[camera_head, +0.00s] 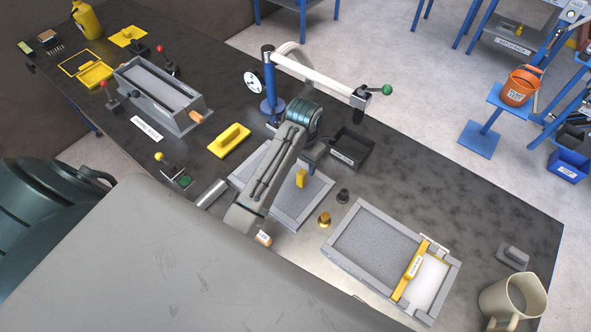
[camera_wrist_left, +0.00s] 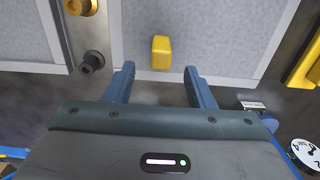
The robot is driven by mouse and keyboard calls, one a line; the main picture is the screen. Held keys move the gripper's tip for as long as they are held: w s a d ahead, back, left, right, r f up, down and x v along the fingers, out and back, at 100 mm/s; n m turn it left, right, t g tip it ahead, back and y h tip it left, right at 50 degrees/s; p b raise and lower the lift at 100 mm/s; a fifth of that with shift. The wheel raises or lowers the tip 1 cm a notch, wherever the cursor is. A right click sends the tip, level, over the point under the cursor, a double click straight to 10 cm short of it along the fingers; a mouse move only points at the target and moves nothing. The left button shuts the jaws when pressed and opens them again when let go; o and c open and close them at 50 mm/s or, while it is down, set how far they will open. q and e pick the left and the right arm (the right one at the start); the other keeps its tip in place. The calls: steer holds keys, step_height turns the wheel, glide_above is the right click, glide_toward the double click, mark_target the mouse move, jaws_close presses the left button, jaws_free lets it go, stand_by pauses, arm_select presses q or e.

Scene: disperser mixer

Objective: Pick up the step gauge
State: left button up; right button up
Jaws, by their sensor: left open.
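A small upright yellow block (camera_head: 301,177), which I take to be the step gauge, stands on the grey panel of a framed tray (camera_head: 314,205). In the left wrist view the yellow block (camera_wrist_left: 161,52) lies just beyond my left gripper (camera_wrist_left: 159,75), roughly in line with the gap between the fingertips. The fingers are apart and nothing is between them. In the head view my left gripper (camera_head: 314,156) is partly hidden by its own arm, close to the block on its far side. My right gripper is not in view.
A brass fitting (camera_head: 324,219) and a black knob (camera_head: 343,195) stand right of the tray. A black bin (camera_head: 352,146) and a blue post with a dial (camera_head: 271,85) are behind. A yellow float (camera_head: 229,140) lies left; another framed tray (camera_head: 375,245) lies right.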

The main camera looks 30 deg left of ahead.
mark_target(302, 172)
arm_select(q)
steer(key=shift+f+p, duration=0.7)
steer(key=shift+p, duration=0.1)
step_height(302, 172, down, 2)
steer(key=shift+s+f+p, duration=0.1)
steer(key=shift+f+p, duration=0.1)
steer(key=shift+p, duration=0.25)
steer(key=shift+f, duration=0.65)
steer(key=c, duration=1)
jaws_close()
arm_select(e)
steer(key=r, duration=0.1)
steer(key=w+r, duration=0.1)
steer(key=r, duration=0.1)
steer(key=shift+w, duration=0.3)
arm_select(q)
steer(key=shift+r, duration=0.1)
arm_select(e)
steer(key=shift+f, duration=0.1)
